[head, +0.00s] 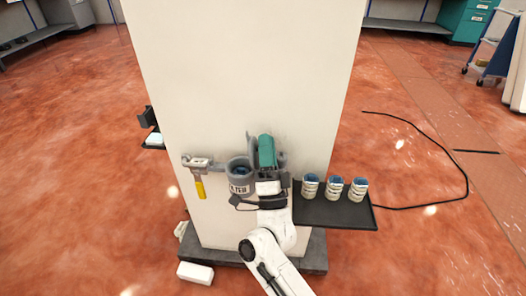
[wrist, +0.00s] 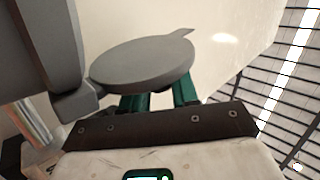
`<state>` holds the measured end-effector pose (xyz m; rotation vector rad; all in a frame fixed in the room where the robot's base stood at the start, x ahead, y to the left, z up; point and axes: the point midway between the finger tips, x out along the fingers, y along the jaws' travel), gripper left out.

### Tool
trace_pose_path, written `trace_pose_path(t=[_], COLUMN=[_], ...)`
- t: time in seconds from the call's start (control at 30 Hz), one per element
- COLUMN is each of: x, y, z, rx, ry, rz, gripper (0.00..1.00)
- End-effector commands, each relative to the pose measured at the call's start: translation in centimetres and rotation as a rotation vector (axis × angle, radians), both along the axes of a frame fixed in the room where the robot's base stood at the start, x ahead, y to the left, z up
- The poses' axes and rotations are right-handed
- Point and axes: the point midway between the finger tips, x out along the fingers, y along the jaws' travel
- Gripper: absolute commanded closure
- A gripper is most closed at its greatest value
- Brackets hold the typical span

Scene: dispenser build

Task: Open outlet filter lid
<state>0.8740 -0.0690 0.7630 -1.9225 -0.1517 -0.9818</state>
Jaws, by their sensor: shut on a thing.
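The outlet filter lid (wrist: 143,65) is a grey round disc with a small pointed tab, large in the wrist view. In the head view a grey upright edge, seemingly the lid (head: 250,148), shows beside my gripper. The filter housing (head: 240,186) is a grey open cup with dark lettering, mounted on the white column just left of my gripper. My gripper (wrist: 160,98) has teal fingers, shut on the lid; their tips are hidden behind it. In the head view my gripper (head: 266,152) is at the column face, right of the cup.
The white column (head: 245,75) stands directly ahead. A valve with a yellow handle (head: 200,188) is left of the cup. A black shelf (head: 330,217) at right holds three white cups with blue insides (head: 334,189). A black cable (head: 440,152) lies on the red floor.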

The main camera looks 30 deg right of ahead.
Motion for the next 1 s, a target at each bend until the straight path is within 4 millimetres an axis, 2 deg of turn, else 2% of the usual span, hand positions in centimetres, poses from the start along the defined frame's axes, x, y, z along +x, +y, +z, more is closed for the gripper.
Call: trace_pose_path(t=[0.6, 0.63, 0.8, 1.0], x=[-0.23, -0.23, -0.20, -0.16], y=[-0.37, -0.37, -0.32, -0.29], z=[0.03, 0.03, -0.02, -0.15], rx=[0.030, 0.030, 0.030, 0.030], ry=[-0.025, -0.025, -0.024, -0.021], rz=[-0.004, -0.004, -0.003, -0.002], gripper=[1.00, 0.68, 0.52, 0.51])
